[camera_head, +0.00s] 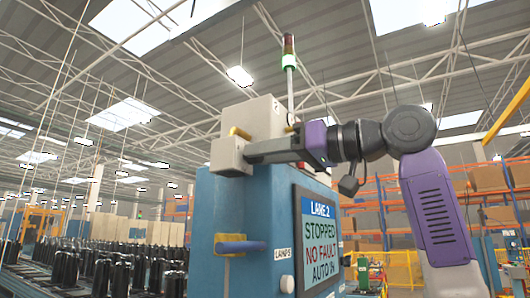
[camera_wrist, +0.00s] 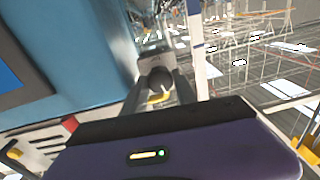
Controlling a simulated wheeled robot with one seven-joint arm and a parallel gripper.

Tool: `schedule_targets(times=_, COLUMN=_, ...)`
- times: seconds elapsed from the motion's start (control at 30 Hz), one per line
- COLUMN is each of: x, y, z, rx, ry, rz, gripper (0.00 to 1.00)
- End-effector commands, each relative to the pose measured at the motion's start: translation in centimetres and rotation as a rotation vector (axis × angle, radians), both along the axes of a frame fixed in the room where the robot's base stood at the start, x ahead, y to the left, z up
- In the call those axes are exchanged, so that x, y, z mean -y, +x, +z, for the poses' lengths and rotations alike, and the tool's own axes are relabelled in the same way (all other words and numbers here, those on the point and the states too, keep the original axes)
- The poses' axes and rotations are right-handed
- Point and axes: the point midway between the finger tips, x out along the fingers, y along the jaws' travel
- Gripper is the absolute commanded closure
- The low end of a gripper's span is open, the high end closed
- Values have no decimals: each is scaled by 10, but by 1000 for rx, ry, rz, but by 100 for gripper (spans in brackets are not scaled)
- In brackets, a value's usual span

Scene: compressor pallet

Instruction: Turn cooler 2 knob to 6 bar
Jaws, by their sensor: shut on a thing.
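My gripper (camera_head: 252,152) reaches in from the right to a beige box (camera_head: 229,160) on the upper left of a blue cabinet (camera_head: 211,215). In the wrist view, my gripper (camera_wrist: 158,82) is shut on a dark round knob (camera_wrist: 160,78), with one finger on each side of it. A bit of yellow (camera_wrist: 160,97) shows just below the knob. In the head view the fingers and box hide the knob. No pressure scale or cooler label is readable, so its setting cannot be told.
The cabinet's screen (camera_head: 318,243) reads LANE 2, STOPPED, NO FAULT. A yellow bracket with a blue lever (camera_head: 240,246) juts out below the box. A signal light pole (camera_head: 290,80) stands close behind the gripper. Rows of black bottle-like items (camera_head: 110,270) stand at left.

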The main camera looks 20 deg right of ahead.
Motion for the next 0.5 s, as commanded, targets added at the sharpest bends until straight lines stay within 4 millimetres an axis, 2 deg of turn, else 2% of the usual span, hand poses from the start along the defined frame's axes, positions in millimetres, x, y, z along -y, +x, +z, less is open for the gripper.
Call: schedule_targets(times=0.5, x=-1, y=0, z=-1, rx=-289, ry=396, rz=2, gripper=100)
